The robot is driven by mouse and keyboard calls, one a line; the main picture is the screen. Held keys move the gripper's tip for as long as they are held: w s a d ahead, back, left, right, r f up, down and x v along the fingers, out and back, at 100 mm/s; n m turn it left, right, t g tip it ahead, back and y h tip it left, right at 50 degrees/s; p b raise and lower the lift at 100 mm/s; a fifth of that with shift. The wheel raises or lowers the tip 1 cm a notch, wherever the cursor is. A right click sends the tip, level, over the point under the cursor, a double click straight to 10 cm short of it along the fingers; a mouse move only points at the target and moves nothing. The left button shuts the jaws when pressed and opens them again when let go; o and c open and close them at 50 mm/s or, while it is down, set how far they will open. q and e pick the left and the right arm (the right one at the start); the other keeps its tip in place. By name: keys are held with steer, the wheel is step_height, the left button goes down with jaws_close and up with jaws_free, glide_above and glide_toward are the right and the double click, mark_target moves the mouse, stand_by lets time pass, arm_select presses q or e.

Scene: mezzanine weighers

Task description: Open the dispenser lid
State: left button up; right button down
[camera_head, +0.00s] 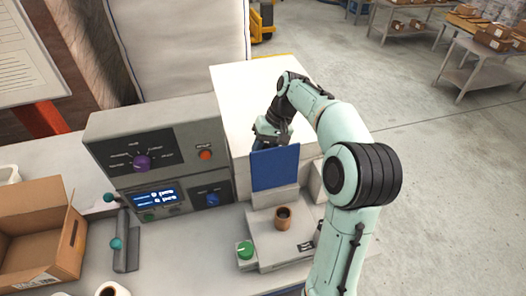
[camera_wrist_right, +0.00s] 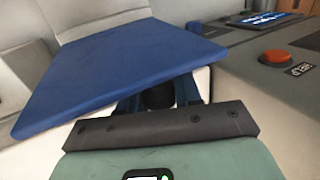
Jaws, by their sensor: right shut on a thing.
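The dispenser (camera_head: 222,100) is a pale box-shaped machine in the middle of the head view. Its blue lid (camera_head: 275,168) is a flat panel at the front, facing the head camera. My right gripper (camera_head: 264,143) is at the lid's upper edge, partly hidden behind it. In the right wrist view the blue lid (camera_wrist_right: 120,65) fills the upper left, and my right gripper (camera_wrist_right: 160,97) is shut on its near edge. The fingertips are mostly hidden by the lid, and so is whatever lies behind it. My left gripper is out of view.
A brown cup (camera_head: 283,217) stands on the dispenser's ledge below the lid. A green knob (camera_head: 245,250) is at its front left. A grey control box (camera_head: 150,125) with an orange button (camera_head: 205,155) stands left. An open cardboard box (camera_head: 42,250) sits farther left.

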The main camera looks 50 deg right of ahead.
steer(key=shift+w+d, duration=0.15)
steer(key=shift+w, duration=0.1)
stand_by(0.3)
steer(key=c, duration=0.8)
jaws_free()
steer(key=shift+v, duration=6.65)
steer(key=shift+w+d, duration=0.15)
